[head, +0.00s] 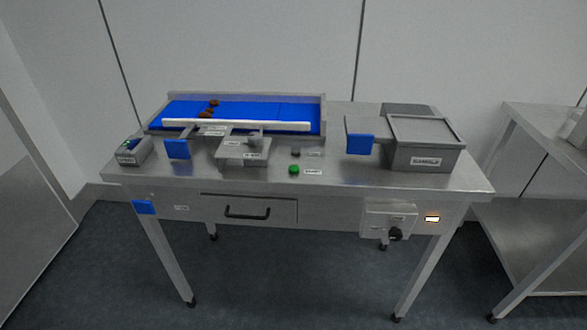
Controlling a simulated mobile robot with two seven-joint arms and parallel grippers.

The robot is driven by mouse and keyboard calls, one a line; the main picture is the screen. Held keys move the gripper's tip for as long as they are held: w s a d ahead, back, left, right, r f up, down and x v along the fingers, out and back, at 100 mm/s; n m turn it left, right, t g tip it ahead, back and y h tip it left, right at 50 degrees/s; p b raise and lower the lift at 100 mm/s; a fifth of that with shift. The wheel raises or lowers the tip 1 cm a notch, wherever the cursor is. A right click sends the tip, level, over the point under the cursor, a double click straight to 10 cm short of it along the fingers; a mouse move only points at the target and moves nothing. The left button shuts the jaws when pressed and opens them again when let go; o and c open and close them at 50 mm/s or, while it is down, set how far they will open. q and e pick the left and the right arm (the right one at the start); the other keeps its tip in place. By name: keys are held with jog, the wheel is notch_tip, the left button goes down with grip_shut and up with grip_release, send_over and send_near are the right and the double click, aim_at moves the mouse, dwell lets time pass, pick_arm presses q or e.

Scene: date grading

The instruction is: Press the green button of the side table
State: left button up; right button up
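A round green button (294,169) sits on the top of a steel table (330,182), near its front middle, with a small label to its right. A dark button (295,153) is just behind it. A small grey box (134,152) with a label and small coloured parts on top stands at the table's left end; its details are too small to tell. A second steel table (550,118) stands at the right, cut off by the picture edge. I cannot tell which table is the side table. Neither of my grippers is in view.
A blue belt tray (260,110) with several brown dates (208,110) lies at the back left. A labelled grey bin (424,162) stands at the right. Blue paddles (177,149) (360,144) stand near the front. A drawer (247,210) is shut below. The floor in front is clear.

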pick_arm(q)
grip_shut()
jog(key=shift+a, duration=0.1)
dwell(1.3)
